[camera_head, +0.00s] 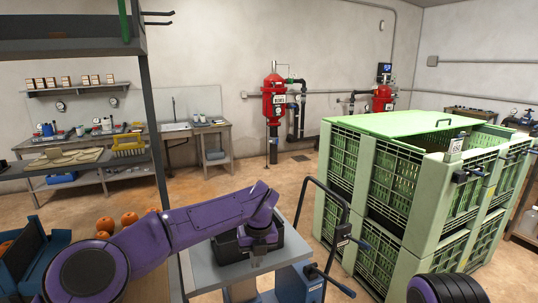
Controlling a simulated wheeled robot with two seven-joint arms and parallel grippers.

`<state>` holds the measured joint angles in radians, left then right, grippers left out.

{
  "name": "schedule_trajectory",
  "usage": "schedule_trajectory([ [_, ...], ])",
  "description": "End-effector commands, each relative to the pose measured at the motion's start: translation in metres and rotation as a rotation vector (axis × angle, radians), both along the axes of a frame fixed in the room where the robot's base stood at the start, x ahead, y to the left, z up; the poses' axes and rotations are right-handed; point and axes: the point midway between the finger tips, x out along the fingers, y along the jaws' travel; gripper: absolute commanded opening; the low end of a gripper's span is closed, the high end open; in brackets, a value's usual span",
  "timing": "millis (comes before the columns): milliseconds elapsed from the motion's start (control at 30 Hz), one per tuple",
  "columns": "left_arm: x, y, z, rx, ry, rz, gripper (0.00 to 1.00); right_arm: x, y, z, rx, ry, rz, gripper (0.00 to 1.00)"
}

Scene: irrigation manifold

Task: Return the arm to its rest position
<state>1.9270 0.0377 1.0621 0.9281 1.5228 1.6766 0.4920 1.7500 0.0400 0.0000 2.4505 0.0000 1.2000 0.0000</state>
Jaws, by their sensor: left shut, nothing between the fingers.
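My left arm, purple, reaches in from the lower left and bends down at its wrist. My right gripper is not in view.
A black bin (228,250) stands on the cart, with a dark handle frame (322,188) to its right. Stacked green crates (362,160) fill the right side. A blue bin (28,262) and orange round objects lie lower left. Workbenches (185,133) line the back wall.

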Motion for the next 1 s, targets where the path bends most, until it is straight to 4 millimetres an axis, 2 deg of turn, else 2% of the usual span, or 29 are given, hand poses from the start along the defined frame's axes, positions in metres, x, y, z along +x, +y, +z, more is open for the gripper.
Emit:
schedule_trajectory([
  [167,0.001,0.015,-0.026,0.179,-0.076,-0.210,0.00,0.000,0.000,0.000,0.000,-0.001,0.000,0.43],
  [267,-0.001,0.026,-0.051,0.323,-0.111,-0.378,0.00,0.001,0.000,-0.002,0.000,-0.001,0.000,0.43],
  [433,-0.015,0.051,-0.111,0.616,-0.131,-0.770,0.00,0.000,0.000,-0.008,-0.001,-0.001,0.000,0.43],
  [567,-0.044,0.074,-0.172,0.836,-0.095,-1.165,0.00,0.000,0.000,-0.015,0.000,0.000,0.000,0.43],
  [667,-0.089,0.098,-0.230,0.965,-0.024,-1.541,0.00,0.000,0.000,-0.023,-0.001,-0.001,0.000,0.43],
  [700,-0.113,0.110,-0.253,0.994,0.012,-1.703,0.00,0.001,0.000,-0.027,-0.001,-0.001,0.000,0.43],
  [767,-0.154,0.128,-0.285,1.007,0.069,-1.934,0.00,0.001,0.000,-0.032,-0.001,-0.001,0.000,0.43],
  [800,-0.184,0.141,-0.303,0.995,0.106,-2.078,0.00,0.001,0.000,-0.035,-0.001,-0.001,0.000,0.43],
  [867,-0.229,0.162,-0.325,0.952,0.161,-2.272,0.00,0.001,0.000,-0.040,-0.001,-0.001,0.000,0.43],
  [900,-0.260,0.176,-0.336,0.908,0.196,-2.383,0.00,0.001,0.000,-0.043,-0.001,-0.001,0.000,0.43],
  [1000,-0.330,0.210,-0.351,0.774,0.279,-2.588,0.00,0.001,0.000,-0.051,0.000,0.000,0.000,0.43],
])
